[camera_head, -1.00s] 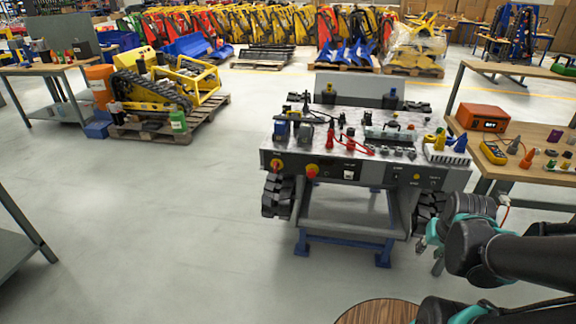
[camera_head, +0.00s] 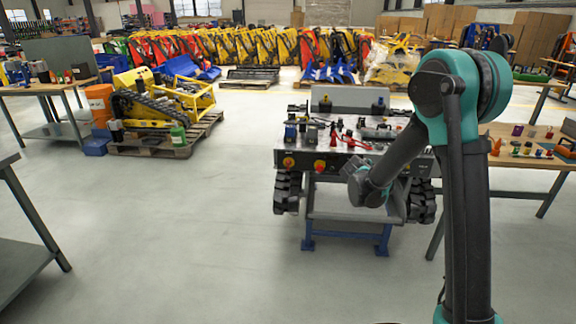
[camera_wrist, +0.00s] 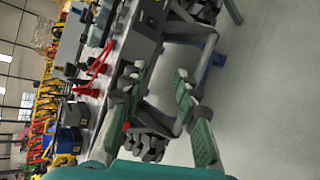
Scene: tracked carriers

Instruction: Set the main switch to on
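The tracked carrier's dark front panel (camera_head: 345,168) faces me in the head view. At its left end is a red-and-yellow rotary knob (camera_head: 288,162), probably the main switch; its setting is too small to read. Just right of it is a red button on a yellow base (camera_head: 319,165). My gripper (camera_head: 354,178) hangs in front of the panel, right of both controls and apart from them. In the wrist view my gripper (camera_wrist: 162,82) is open and empty, its green-padded fingers spread. A small red control (camera_wrist: 126,127) shows beside one finger; the rest is partly hidden.
The carrier (camera_head: 344,98) has black tracks (camera_head: 287,192) and rests on a blue stand (camera_head: 346,244). A workbench (camera_head: 525,175) with small parts stands at right.

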